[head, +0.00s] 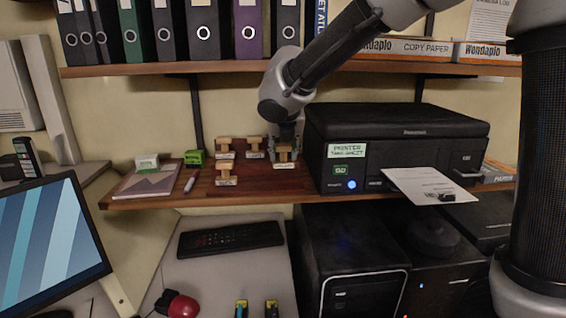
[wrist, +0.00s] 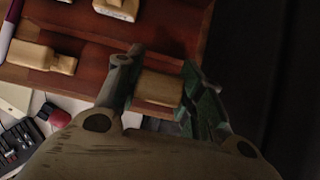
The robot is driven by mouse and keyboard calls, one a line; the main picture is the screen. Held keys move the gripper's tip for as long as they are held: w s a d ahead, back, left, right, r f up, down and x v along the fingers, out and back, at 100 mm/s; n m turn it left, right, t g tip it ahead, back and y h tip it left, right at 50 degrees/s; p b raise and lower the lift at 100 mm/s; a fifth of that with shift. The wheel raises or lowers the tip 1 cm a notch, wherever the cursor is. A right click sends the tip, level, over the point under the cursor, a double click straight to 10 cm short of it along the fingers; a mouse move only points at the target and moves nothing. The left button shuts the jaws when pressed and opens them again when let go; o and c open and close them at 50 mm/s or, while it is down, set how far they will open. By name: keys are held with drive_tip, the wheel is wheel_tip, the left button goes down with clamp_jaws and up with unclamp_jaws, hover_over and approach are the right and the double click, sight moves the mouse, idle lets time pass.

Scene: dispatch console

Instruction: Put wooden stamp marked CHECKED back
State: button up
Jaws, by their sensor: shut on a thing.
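My gripper (head: 285,148) reaches down to the shelf just left of the printer. It is shut on a wooden stamp (head: 284,155), which also shows between the fingers in the wrist view (wrist: 160,87). The held stamp is at the right end of a dark red-brown wooden stamp holder (head: 203,188). I cannot tell whether it touches the holder, and its marking is too small to read.
The black printer (head: 400,150) stands close on the right, with a paper sheet (head: 425,186) sticking out. A purple pen (head: 190,181), a notebook (head: 150,182) and a green item (head: 194,158) lie to the left. The upper shelf (head: 240,67) with binders hangs above.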

sight(283, 155)
wheel_tip(283, 155, down, 4)
drive_tip(key=shift+r, duration=0.25)
drive_tip(key=shift+w+f, duration=0.15)
drive_tip(key=shift+f, duration=0.2)
drive_tip(key=o, duration=0.8)
drive_tip(key=shift+f, duration=0.15)
drive_tip(key=shift+r, duration=0.35)
drive_tip(key=v, duration=0.7)
drive_tip(key=shift+r, duration=0.1)
